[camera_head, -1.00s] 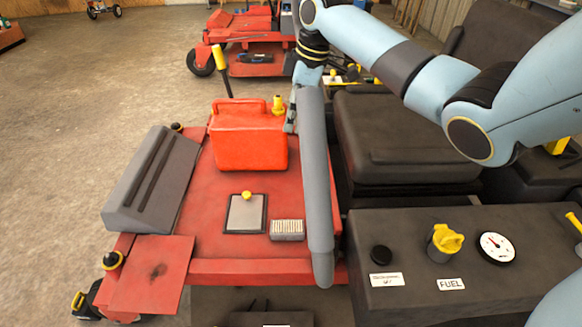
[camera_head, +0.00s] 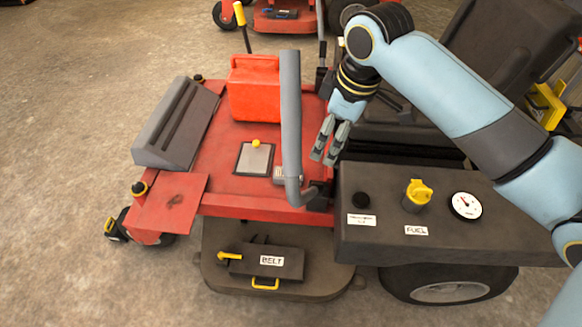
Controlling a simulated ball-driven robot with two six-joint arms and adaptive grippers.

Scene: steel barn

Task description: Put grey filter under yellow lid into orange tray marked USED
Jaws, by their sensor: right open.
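My right gripper (camera_head: 324,158) is open and empty. It points down just right of the grey upright bar (camera_head: 291,110), above the deck's right edge. A grey panel with a yellow knob (camera_head: 256,143) lies on the red mower deck (camera_head: 225,185), left of the bar. A small ribbed grey block (camera_head: 279,172) beside it is partly hidden by the bar; I cannot tell if it is the filter. A yellow cap (camera_head: 418,192) stands on the black console near a FUEL label. I see no orange tray marked USED. My left gripper is not in view.
The black console (camera_head: 450,215) with a gauge (camera_head: 466,205) is to the right. A dark box labelled BELT (camera_head: 270,262) sits in front. Open floor (camera_head: 60,120) lies to the left.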

